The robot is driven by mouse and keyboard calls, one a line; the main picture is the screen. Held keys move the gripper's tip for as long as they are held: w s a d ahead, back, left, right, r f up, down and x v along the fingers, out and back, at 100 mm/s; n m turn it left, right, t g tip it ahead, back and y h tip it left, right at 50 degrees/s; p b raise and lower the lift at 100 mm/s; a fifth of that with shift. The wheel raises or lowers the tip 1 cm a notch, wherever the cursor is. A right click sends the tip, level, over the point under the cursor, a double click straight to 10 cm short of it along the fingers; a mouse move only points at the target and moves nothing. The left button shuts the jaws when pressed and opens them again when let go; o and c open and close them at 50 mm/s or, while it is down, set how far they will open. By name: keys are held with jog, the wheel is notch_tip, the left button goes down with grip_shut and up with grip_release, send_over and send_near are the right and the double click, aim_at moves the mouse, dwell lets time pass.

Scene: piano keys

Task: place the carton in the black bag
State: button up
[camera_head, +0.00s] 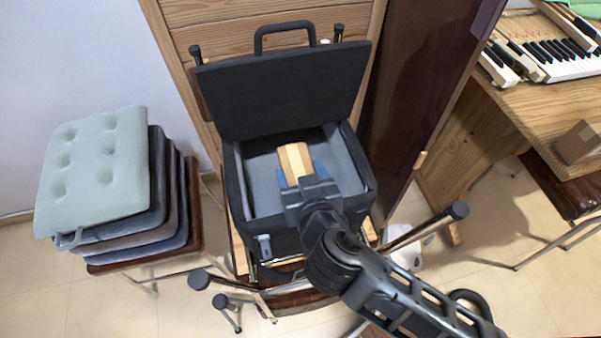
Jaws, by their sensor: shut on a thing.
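The black bag (363,183) stands open on a chair, with its lid raised at the back and a grey lining inside. My gripper (304,181) reaches in from the front right, over the bag's front edge. It is shut on a small tan carton (294,159) with a paler stripe down its middle. The carton shows within the outline of the bag's opening. I cannot tell whether it touches the bottom or is held above it. My gripper hides the carton's near end and part of the bag's front.
A chair with stacked cushions (95,172) stands at left. A wooden table (515,100) at right holds piano keys (568,60); a small brown box (578,142) sits near its edge. Metal stand legs (425,228) are close to my arm. A dark panel stands right of the bag.

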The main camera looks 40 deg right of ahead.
jog(key=shift+f, duration=0.3)
jog(key=o, duration=1.2)
jog(key=shift+s+f, duration=0.1)
jog(key=shift+f, duration=0.15)
jog(key=shift+a+r+p, duration=0.1)
jog(key=shift+r+p, duration=0.7)
jog(key=shift+r, duration=0.05)
jog(key=shift+b+v, duration=1.2)
jog(key=shift+v, duration=4.75)
jog(key=shift+r, duration=0.15)
